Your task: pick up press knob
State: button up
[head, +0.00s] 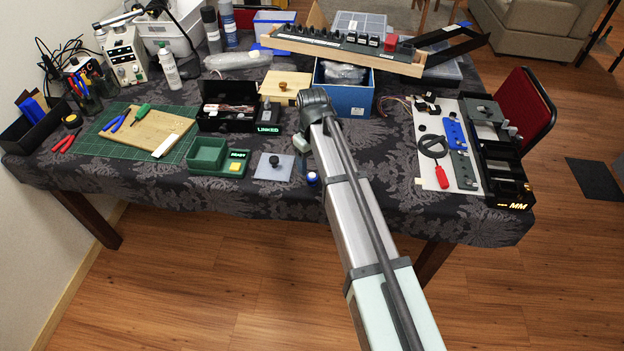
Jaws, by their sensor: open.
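No press knob is labelled, so I cannot tell for sure which part it is. A small black round knob (273,160) stands on a light grey square plate (264,172) near the table's front edge, left of my arm. A brass-coloured knob (283,86) sits on a pale wooden board farther back. My arm reaches from the lower right up to a dark joint above the table. My gripper's fingers do not show; the arm seems to hide them. A small blue and white round piece (312,177) lies beside the arm, and I cannot tell what it is.
A green box (207,154) marked READY stands left of the plate. Behind are a black box (228,117) marked LINKED and a blue box (345,97). A white tool panel (432,172) lies right. Patterned cloth (375,190) is bare right of my arm.

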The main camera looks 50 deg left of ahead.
aim_at(312, 176)
jog(key=shift+s+f, duration=0.1)
jog(key=shift+f, duration=2.95)
jog(key=shift+c, duration=0.4)
jog(key=c, duration=1.1)
